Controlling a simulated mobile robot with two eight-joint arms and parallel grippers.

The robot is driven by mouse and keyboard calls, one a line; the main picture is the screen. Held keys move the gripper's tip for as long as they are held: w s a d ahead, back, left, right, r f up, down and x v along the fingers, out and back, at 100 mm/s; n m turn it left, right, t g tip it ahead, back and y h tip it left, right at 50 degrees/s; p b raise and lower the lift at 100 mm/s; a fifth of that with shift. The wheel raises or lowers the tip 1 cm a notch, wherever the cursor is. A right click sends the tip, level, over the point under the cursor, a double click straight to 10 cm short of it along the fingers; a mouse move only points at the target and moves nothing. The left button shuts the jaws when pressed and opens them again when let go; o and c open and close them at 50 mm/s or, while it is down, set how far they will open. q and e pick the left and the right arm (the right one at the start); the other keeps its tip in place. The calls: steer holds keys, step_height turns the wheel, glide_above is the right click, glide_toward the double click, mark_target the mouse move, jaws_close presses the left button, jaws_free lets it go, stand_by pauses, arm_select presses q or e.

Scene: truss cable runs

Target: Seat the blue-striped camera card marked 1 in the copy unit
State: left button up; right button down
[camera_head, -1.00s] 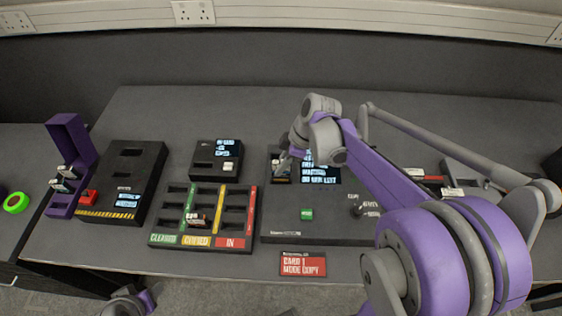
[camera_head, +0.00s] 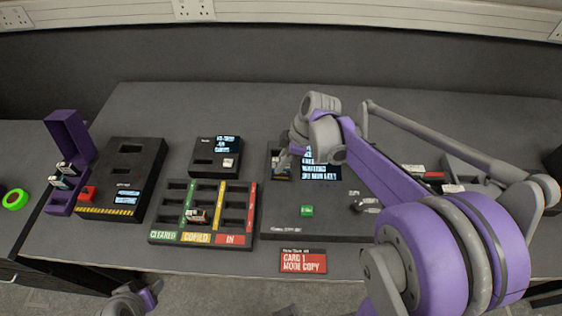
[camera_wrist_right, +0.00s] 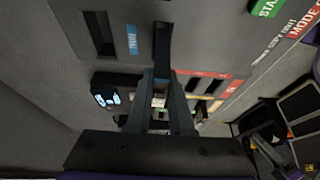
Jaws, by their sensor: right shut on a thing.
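The copy unit (camera_head: 335,226) is the wide dark box with a lit screen (camera_head: 318,172) and a green button (camera_head: 307,211). My right gripper (camera_head: 284,165) is over its left end, at the slot beside the screen. In the wrist view the right gripper (camera_wrist_right: 160,76) is shut, its fingertips at a dark slot (camera_wrist_right: 162,42) in the unit. It holds a small card, mostly hidden by the fingers; its stripe and number cannot be read. Whether the card is fully seated cannot be told. My left arm's end (camera_head: 135,300) shows at the lower left, its jaws unclear.
A sorting tray (camera_head: 200,239) marked CLEARED, COPIED and IN holds one card (camera_head: 198,215). A red placard (camera_head: 303,262) reads CARD 1 MODE COPY. Left are a small screened box (camera_head: 205,163), a black box (camera_head: 142,160) and a purple card rack (camera_head: 68,130).

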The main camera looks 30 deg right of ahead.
arm_select(q)
steer(key=shift+s+f+b, duration=0.2)
steer(key=shift+f+b, duration=0.3)
steer(key=shift+f, duration=0.15)
steer(key=shift+s+f+b, duration=0.15)
steer(key=shift+f+b, duration=0.35)
steer(key=shift+f, duration=0.1)
arm_select(e)
steer(key=shift+f, duration=1.65)
stand_by(0.7)
steer(key=shift+c, duration=2.1)
jaws_free()
arm_select(q)
steer(key=shift+r, duration=0.1)
arm_select(e)
steer(key=shift+r+p, duration=2.35)
steer(key=shift+r, duration=1.45)
arm_select(q)
step_height(320, 180, up, 6)
steer(key=w, duration=0.2)
